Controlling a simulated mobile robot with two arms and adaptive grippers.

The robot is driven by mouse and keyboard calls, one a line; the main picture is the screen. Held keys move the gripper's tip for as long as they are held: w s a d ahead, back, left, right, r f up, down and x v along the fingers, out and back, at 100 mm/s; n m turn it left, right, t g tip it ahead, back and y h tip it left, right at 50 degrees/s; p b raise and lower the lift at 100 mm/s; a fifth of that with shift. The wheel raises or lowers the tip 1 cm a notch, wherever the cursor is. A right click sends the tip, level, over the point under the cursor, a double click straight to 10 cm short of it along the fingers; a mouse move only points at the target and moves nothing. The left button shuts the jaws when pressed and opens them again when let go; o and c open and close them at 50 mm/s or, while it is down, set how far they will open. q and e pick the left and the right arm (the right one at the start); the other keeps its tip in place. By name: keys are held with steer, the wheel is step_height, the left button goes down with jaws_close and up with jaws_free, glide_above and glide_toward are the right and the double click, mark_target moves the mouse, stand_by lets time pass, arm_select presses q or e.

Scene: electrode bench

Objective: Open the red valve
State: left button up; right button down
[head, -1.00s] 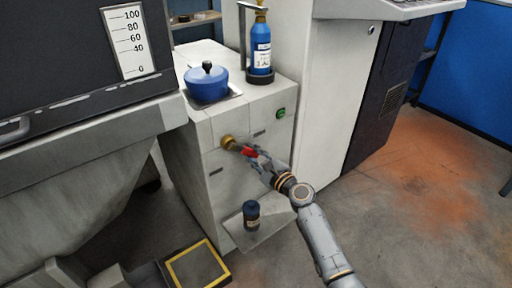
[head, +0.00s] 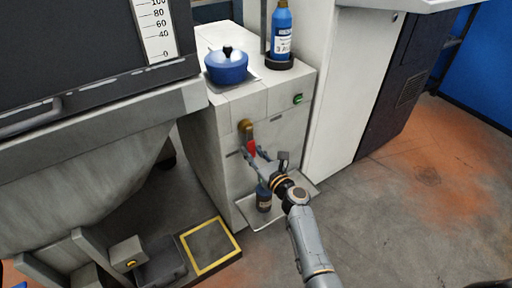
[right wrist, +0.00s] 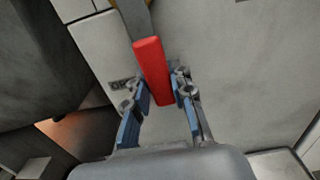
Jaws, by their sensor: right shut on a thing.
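The red valve handle (head: 251,145) hangs down from a brass fitting (head: 245,127) on the front of the white cabinet. In the right wrist view the red handle (right wrist: 153,70) lies between the two fingers. My right gripper (head: 256,155) is shut on the lower end of the handle; it also shows in the right wrist view (right wrist: 160,88). My left gripper is not in view.
A dark bottle (head: 263,198) stands on a low tray (head: 290,203) under the valve. A blue pot (head: 226,68) and a blue gas bottle (head: 281,35) stand on the cabinet (head: 270,92). A yellow-framed pad (head: 209,246) lies on the floor.

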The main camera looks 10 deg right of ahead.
steer(key=shift+s+a+f+m, duration=0.15)
steer(key=shift+a+m, duration=0.1)
steer(key=shift+m, duration=0.15)
steer(key=shift+a, duration=0.1)
steer(key=c, duration=1.1)
jaws_free()
steer(key=v, duration=1.2)
